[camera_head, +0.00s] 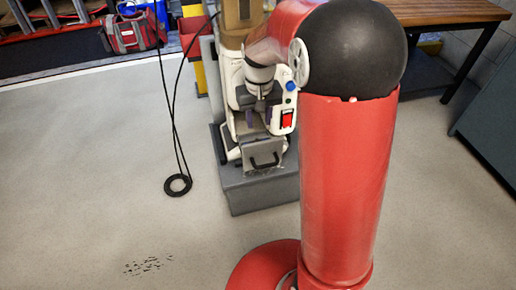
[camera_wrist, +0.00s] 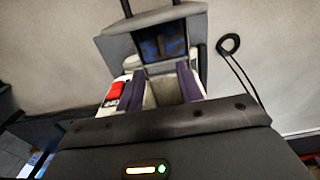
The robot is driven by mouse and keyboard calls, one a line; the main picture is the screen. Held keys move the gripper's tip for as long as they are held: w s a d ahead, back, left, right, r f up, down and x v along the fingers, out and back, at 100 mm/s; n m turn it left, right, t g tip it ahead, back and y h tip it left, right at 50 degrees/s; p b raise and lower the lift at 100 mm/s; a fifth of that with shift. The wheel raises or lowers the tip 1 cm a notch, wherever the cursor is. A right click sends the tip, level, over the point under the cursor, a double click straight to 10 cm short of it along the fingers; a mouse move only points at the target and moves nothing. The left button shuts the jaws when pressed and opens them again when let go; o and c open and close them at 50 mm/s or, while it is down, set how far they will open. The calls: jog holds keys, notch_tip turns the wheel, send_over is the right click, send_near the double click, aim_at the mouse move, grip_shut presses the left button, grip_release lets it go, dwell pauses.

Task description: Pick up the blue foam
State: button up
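My gripper (camera_head: 261,118) is in the middle of the head view, low over a grey box-like unit (camera_head: 258,190). In the wrist view the two purple fingers of my gripper (camera_wrist: 160,74) stand apart, with a pale surface showing between them. Beyond them is a grey frame (camera_wrist: 118,45) with a dark blue patch (camera_wrist: 163,42) inside. I cannot tell whether this patch is the blue foam. I see no clear blue foam in the head view; my arm and gripper hide part of the unit.
A black cable (camera_head: 177,184) hangs and coils left of the unit. A yellow and red bin (camera_head: 192,45) stands behind it. A red bag (camera_head: 130,33) lies far left, and a wooden table (camera_head: 440,12) is at the back right.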

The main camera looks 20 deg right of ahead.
aim_at(258, 139)
jog(key=shift+w+f, duration=0.15)
jog(key=shift+f, duration=0.25)
jog(key=f, duration=0.3)
jog(key=f+b, duration=0.1)
jog(key=f, duration=0.3)
jog(key=shift+s+a+f, duration=0.2)
grip_shut()
